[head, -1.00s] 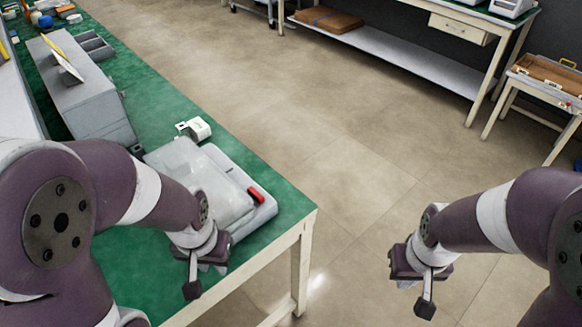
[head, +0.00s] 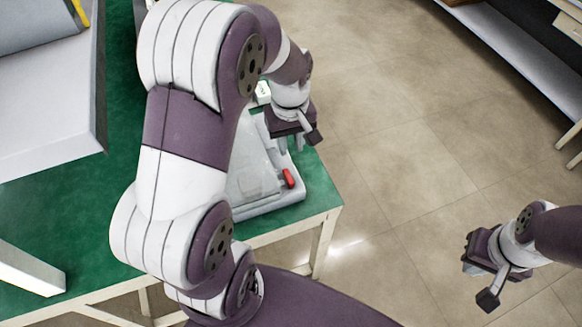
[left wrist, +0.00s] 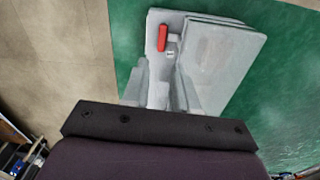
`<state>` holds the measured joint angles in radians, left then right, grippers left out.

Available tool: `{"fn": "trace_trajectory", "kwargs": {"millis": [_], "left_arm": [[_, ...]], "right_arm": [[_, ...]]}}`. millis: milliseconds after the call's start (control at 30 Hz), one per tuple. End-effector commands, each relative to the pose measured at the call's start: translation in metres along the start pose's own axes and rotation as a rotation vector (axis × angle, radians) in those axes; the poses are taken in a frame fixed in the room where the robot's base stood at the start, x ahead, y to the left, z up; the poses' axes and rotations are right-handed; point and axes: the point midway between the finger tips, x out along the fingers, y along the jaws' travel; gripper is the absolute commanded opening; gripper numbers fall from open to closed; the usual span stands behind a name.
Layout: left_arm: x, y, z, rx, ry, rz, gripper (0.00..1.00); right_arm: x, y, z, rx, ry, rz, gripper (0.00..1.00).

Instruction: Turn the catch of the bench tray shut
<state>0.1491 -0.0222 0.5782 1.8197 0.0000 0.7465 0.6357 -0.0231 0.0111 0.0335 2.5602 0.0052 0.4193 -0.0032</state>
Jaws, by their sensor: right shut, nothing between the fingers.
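The bench tray (head: 275,206) is a pale grey case with a lid on the green bench, near its front right corner. Its red catch (head: 289,178) sits on the right edge. In the left wrist view the red catch (left wrist: 162,38) lies along the tray's rim, beside the lid (left wrist: 225,55). My left gripper (head: 290,146) hangs above the tray, just behind the catch in the head view. Its fingers look apart and empty, and do not touch the catch. My right gripper (head: 474,268) is shut and empty over the floor, far right of the bench.
A small white object (head: 263,92) stands behind the tray, partly hidden by my left arm. A grey cabinet (head: 50,115) stands on the bench at left. The floor (head: 390,130) right of the bench is clear.

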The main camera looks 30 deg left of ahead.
Motion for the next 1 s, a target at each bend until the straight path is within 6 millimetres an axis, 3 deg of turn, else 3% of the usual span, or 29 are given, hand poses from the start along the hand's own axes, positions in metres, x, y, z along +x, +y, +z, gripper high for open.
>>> {"fn": "trace_trajectory", "kwargs": {"millis": [167, 600, 767, 1000], "left_arm": [[0.011, -0.002, -0.007, -0.085, -0.019, -0.015, 0.28], [0.111, -0.003, -0.005, -0.081, -0.018, -0.014, 0.28], [0.127, -0.003, -0.005, -0.080, -0.016, -0.013, 0.28], [0.129, -0.002, -0.005, -0.080, -0.015, -0.012, 0.28]], "right_arm": [[0.000, 0.000, 0.000, 0.000, 0.000, 0.000, 0.00], [0.001, 0.000, 0.000, 0.000, 0.001, 0.000, 0.00], [0.001, 0.000, 0.000, 0.000, 0.001, 0.000, 0.00], [0.001, 0.000, 0.000, 0.000, 0.001, 0.000, 0.00]]}}
